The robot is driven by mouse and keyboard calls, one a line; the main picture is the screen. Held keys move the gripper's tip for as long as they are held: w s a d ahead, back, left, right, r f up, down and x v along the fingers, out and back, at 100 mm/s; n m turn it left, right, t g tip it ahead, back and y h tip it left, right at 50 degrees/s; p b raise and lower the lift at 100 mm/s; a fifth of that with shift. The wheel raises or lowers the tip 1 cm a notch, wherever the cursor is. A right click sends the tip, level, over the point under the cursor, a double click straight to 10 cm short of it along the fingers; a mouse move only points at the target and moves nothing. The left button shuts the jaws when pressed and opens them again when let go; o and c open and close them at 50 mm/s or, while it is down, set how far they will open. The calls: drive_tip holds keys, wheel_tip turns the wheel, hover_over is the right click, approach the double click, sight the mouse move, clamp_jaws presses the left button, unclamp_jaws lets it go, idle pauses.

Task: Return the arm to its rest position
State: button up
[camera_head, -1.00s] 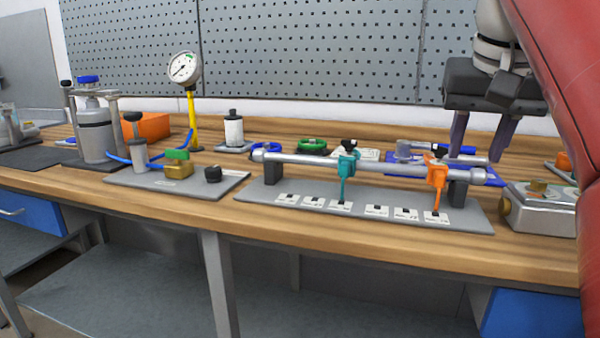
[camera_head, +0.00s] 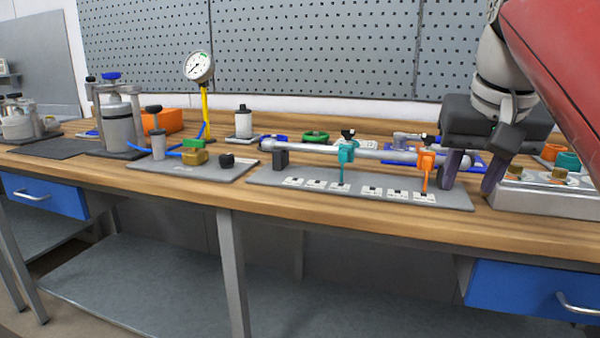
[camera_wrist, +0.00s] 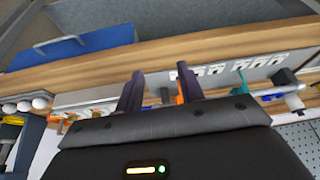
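My gripper (camera_head: 470,178) is at the right of the head view. Its two dark purple fingers are apart with nothing between them, in front of the right end of the pipe stand (camera_head: 400,156). In the wrist view the gripper (camera_wrist: 161,88) also shows its fingers spread. An orange clamp valve (camera_head: 426,165) sits on the pipe just left of the fingers. A teal clamp valve (camera_head: 345,153) sits further left. The orange one is partly hidden behind a finger in the wrist view. I cannot tell whether a finger touches the stand.
A grey box with brass fittings (camera_head: 548,192) stands right of my gripper. A gauge on a yellow post (camera_head: 199,68), metal canister (camera_head: 118,125) and orange bin (camera_head: 163,121) stand to the left. Blue drawers (camera_head: 535,292) are below the wooden bench top. The bench's front strip is clear.

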drive_tip(key=s+a+f+n, duration=0.1)
drive_tip(key=s+a+f, duration=0.1)
drive_tip(key=f, duration=0.7)
drive_tip(key=s+a+f+n, duration=0.1)
drive_tip(key=s+a+f, duration=0.2)
drive_tip(key=f, duration=0.7)
drive_tip(key=s+a+f+t+y, duration=0.1)
drive_tip(key=s+a+f, duration=0.1)
drive_tip(key=s+f, duration=0.3)
wheel_tip(320, 180, down, 5)
drive_tip(key=shift+s+a+r+n, duration=0.1)
drive_tip(key=shift+s+a+n, duration=0.05)
drive_tip(key=shift+s+n, duration=0.25)
